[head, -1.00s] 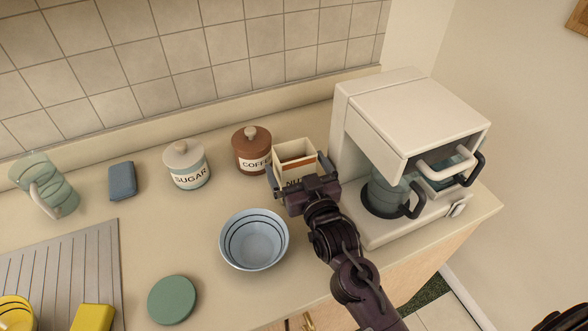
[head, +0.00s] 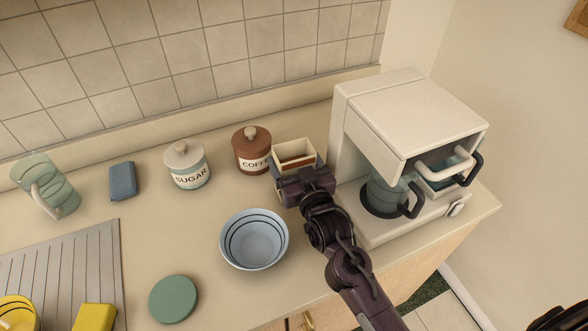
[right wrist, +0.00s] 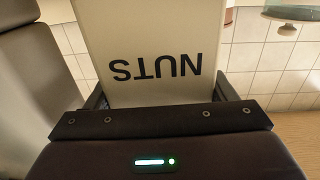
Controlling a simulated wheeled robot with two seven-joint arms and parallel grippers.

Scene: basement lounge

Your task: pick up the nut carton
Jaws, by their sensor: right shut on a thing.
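The nut carton (head: 294,150) is an open-topped cream box beside the coffee canister, near the back of the counter. In the right wrist view the carton (right wrist: 150,45) fills the middle, with "NUTS" upside down on its face. My right gripper (head: 298,176) is shut on the carton, with a finger along each side in the right wrist view (right wrist: 158,100). The gripper covers the carton's lower front, so I cannot tell whether its base touches the counter.
The white coffee machine (head: 410,110) stands close on the right. The brown coffee canister (head: 252,150) is just left of the carton, with the sugar canister (head: 187,166) further left. A blue bowl (head: 254,239) sits in front. Bare counter (head: 160,225) lies left of the bowl.

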